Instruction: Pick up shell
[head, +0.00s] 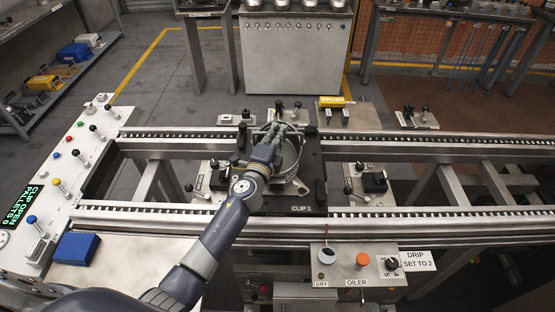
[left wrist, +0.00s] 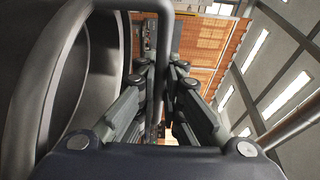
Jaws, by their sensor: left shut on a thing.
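I cannot tell whether the shell touches the pallet. My right gripper is not in view.
Two conveyor rails (head: 400,213) run across the front and back. A button panel (head: 75,165) and a blue box (head: 77,248) are at the left. An oiler box (head: 350,265) stands in front. A yellow brush (head: 332,102) and small lever blocks (head: 366,182) surround the pallet.

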